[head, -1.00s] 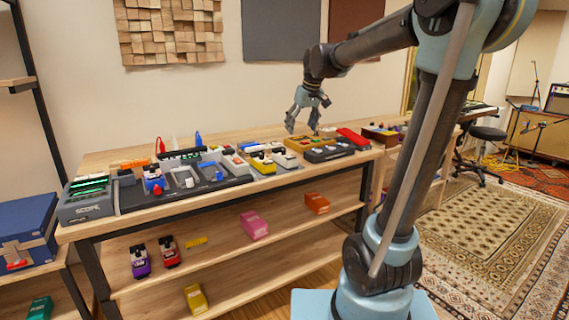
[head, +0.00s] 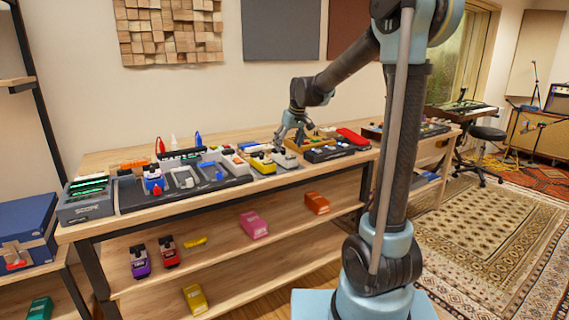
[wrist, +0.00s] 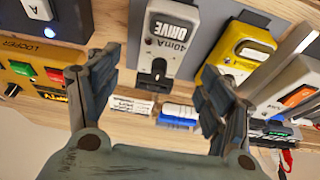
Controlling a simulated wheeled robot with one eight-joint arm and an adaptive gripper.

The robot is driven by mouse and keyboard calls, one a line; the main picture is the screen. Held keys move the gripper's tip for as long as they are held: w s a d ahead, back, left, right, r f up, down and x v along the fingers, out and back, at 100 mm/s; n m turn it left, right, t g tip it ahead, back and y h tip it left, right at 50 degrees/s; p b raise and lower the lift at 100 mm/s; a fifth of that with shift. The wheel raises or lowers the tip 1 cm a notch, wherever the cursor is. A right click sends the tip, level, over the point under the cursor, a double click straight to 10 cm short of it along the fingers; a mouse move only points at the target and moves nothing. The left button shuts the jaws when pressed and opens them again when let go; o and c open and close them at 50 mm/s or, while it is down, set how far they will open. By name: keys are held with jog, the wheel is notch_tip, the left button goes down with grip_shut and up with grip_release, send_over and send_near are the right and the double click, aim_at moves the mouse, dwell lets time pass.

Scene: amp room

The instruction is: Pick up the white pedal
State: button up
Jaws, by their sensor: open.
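A white-grey pedal marked DRIVE (wrist: 172,40) lies on the table top, between and beyond my open fingers in the wrist view. In the head view this pedal (head: 286,161) sits just right of a yellow pedal, partly below my gripper (head: 292,142). My gripper (wrist: 157,76) is open and empty, with its fingertips spread to either side of the pedal's near end. I cannot tell the exact height of the fingertips above it. Another whitish pedal with an orange patch (wrist: 290,92) shows at the right of the wrist view.
A yellow pedal (wrist: 240,50) stands close beside the DRIVE pedal. A yellow-brown box with coloured buttons (wrist: 38,75) is on the other side. White and blue small items (wrist: 180,115) lie near the wall. A grey pedalboard (head: 205,184) fills the table's left part.

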aim_at(285, 154)
jog(key=shift+x, duration=3.05)
jog(key=c, duration=1.5)
jog(key=shift+r, duration=0.1)
